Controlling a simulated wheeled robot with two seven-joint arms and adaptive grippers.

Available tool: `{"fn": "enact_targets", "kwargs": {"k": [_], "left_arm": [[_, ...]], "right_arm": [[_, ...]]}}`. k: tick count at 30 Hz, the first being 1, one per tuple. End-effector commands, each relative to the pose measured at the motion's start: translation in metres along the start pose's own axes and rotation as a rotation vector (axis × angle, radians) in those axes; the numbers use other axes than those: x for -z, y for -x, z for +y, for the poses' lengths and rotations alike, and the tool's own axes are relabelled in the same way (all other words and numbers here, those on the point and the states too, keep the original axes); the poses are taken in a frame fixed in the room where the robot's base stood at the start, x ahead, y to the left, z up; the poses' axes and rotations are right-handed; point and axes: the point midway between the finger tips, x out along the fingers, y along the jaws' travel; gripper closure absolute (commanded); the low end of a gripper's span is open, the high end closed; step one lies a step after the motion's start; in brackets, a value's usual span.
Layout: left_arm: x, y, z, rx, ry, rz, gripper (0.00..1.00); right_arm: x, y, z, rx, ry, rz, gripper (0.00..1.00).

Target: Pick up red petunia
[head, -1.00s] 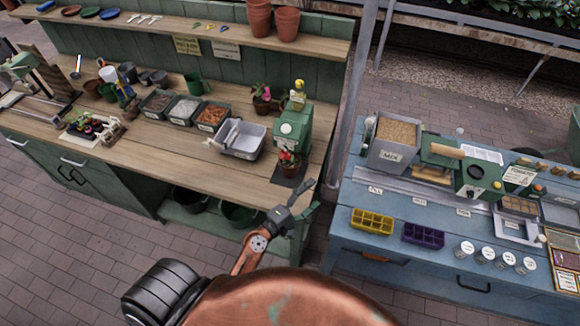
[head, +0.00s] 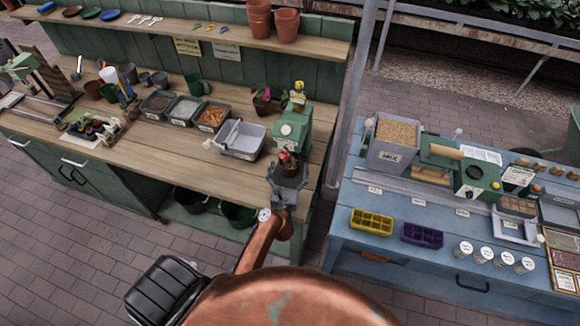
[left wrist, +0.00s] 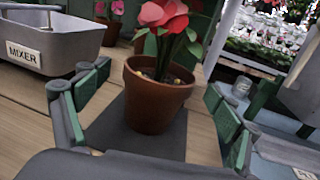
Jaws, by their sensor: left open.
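The red petunia (left wrist: 168,18) grows in a terracotta pot (left wrist: 155,98) that stands upright on a dark flat plate on the wooden bench. In the head view the red petunia (head: 286,157) is at the bench's front right corner, with its pot mostly hidden by my gripper. My left gripper (head: 286,180) is open at the pot. In the left wrist view the fingers of my left gripper (left wrist: 158,105) stand on either side of the pot, with gaps on both sides. My right gripper does not show.
The green machine (head: 293,128) stands right behind the petunia. A grey mixer tub (head: 240,140) is to its left on the wooden bench (head: 190,168). Another potted flower (head: 264,104) is further back. A blue table (head: 345,215) stands to the right across a gap.

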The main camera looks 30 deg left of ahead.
Motion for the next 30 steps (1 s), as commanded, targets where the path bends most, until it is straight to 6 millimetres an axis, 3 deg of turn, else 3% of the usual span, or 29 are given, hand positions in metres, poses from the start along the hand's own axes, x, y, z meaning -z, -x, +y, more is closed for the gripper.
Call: {"fn": "enact_targets", "kwargs": {"k": [6,14,30], "left_arm": [[-0.001,-0.024,0.001,0.001,-0.002,-0.001,0.15],[-0.001,-0.025,0.001,0.001,-0.002,-0.001,0.15],[-0.001,-0.025,0.000,0.002,-0.002,-0.001,0.53]], "right_arm": [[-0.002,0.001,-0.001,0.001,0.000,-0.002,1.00],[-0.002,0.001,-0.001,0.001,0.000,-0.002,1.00],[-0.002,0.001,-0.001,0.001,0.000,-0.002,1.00]]}}
